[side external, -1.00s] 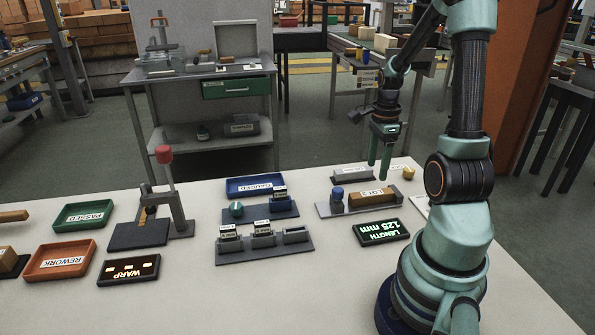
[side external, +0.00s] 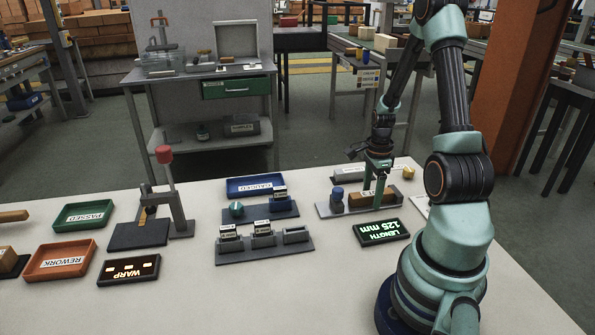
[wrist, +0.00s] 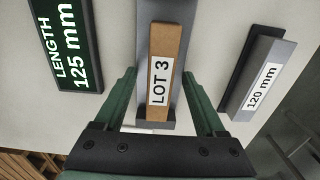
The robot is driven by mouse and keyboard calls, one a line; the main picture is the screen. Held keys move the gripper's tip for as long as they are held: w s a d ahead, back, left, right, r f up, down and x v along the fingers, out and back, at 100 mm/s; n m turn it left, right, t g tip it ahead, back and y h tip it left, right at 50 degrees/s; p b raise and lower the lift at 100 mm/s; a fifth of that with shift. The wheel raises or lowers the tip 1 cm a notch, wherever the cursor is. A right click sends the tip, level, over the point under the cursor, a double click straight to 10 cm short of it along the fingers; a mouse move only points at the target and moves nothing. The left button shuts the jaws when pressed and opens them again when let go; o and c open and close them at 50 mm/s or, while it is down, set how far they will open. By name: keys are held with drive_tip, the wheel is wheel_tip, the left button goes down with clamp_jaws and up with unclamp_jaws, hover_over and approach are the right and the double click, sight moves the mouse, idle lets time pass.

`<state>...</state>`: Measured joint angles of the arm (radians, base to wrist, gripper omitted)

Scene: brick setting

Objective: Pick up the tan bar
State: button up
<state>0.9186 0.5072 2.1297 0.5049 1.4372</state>
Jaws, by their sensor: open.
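The tan bar (side external: 359,201), labelled LOT 3, lies in a long grey holder (side external: 325,210) on the white table. In the wrist view the tan bar (wrist: 160,60) runs up the middle of the picture, between the two green fingers. My gripper (side external: 376,192) is low over the bar, with its fingers apart. In the wrist view my gripper (wrist: 160,76) has one finger on each side of the bar, with a gap on both sides. I cannot tell how far down the fingertips reach beside the bar.
A blue-topped cylinder (side external: 337,199) stands at the holder's left end. A LENGTH 125 mm display (side external: 381,232) lies in front. A grey block marked 120 mm (wrist: 255,75) lies beside the holder. Grey gauge racks (side external: 264,250) and a blue tray (side external: 256,187) are to the left.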

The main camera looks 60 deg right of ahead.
clamp_jaws()
drive_tip(key=shift+r, duration=0.1)
